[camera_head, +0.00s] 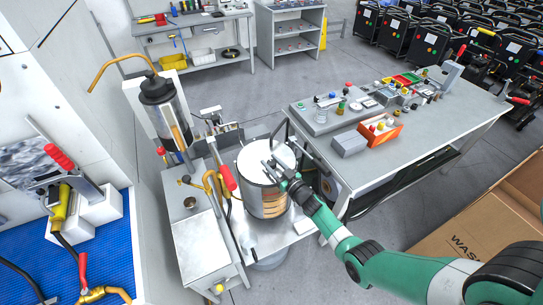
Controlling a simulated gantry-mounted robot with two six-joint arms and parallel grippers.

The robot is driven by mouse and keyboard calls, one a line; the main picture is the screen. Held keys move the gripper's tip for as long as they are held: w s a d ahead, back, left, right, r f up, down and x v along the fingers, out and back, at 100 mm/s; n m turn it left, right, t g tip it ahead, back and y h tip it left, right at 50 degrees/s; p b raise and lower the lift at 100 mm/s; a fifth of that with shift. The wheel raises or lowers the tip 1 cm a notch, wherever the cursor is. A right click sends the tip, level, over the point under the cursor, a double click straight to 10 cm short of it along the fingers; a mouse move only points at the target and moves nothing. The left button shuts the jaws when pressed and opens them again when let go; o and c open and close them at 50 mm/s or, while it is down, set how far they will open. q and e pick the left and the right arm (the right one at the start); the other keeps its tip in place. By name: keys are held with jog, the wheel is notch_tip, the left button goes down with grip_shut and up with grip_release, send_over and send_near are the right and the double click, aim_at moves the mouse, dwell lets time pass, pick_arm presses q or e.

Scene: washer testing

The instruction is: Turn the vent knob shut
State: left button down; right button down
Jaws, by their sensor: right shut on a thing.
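A metal vessel (264,195) with a round white lid (260,155) stands on the bench in the middle of the view. My right gripper (273,168) reaches in from the lower right, with its fingers over the lid. It is shut on the vent knob at the lid, which is too small and too covered by the fingers to make out clearly. The angle at which the knob stands cannot be told. My left gripper is not in view.
A lever with a red handle (228,177) stands just left of the vessel. A tall cylinder (164,110) rises behind it. A grey worktable (400,120) with an orange bin (380,131) is to the right. A cardboard box (480,222) sits at lower right.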

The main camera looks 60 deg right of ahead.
dwell(0.5)
jog(key=shift+c, duration=1.9)
grip_release()
jog(key=shift+s+r, duration=0.1)
jog(key=shift+s, duration=0.05)
jog(key=shift+s+a+p, duration=0.15)
jog(key=shift+s+p, duration=0.15)
jog(key=shift+p, duration=0.2)
jog(key=p+v, duration=0.4)
jog(key=v, duration=0.6)
jog(key=shift+s, duration=0.4)
jog(key=shift+y, duration=0.3)
